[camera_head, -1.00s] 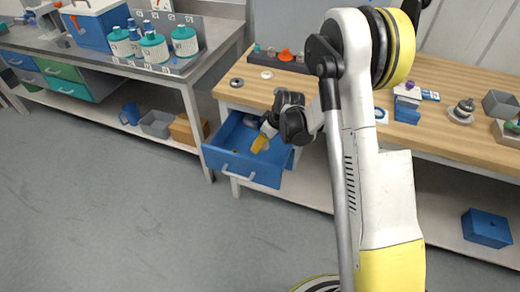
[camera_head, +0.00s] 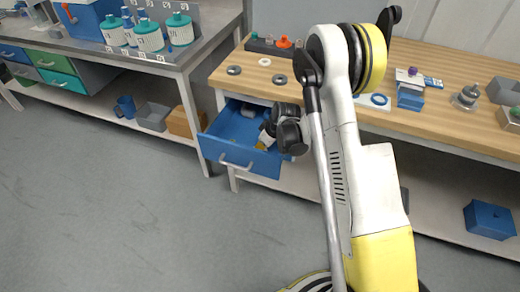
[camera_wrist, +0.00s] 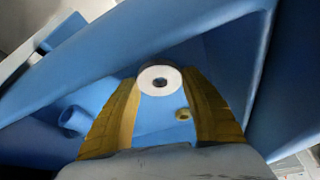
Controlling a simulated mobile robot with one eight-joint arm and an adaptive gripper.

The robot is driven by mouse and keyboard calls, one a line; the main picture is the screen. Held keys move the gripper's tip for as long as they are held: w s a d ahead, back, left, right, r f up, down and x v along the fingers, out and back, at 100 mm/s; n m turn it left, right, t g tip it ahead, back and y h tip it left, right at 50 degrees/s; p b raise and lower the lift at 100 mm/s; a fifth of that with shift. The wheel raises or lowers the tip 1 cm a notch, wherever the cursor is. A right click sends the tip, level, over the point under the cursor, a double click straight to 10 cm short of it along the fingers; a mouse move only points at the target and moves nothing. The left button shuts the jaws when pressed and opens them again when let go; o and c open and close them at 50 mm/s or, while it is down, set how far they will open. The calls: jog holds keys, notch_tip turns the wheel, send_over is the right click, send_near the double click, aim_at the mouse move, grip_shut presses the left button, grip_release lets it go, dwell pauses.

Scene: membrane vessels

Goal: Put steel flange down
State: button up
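My gripper (camera_wrist: 161,84) is low inside the open blue drawer (camera_head: 237,156), which hangs from the wooden bench. In the wrist view its two yellow fingers reach up to a round steel flange (camera_wrist: 147,77) with a bright ring face, a dark rim and a dark centre hole. The fingertips meet the flange on its left and right sides, and it appears gripped between them. The gap between flange and drawer floor cannot be judged. In the head view my arm hides the flange, and only a little yellow of the fingers shows.
A blue hollow cylinder (camera_wrist: 74,121) and a small yellowish ring (camera_wrist: 183,114) lie in the drawer beside the fingers. The drawer walls are close around my gripper. Two grey rings (camera_head: 234,70) (camera_head: 279,79) and a white ring (camera_head: 265,62) lie on the bench above.

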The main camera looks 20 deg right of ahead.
jog(key=o, duration=0.3)
jog(key=s+r+m+h+p, duration=0.15)
jog(key=s+r, duration=0.25)
jog(key=r, duration=0.6)
jog(key=s+r+m+t+p, duration=0.15)
jog(key=s+r, duration=0.35)
jog(key=r, duration=0.5)
jog(key=s+r+m+p, duration=0.15)
jog(key=s+r, duration=0.25)
jog(key=r, duration=0.6)
jog(key=s+r+m, duration=0.1)
jog(key=s+r, duration=0.1)
jog(key=s, duration=0.3)
jog(key=s+r+m+t+h, duration=0.1)
jog(key=s+r, duration=0.1)
jog(key=s, duration=0.3)
jog(key=s+r+m+t, duration=0.1)
jog(key=s+r, duration=0.1)
jog(key=s, duration=0.4)
jog(key=shift+d, duration=0.15)
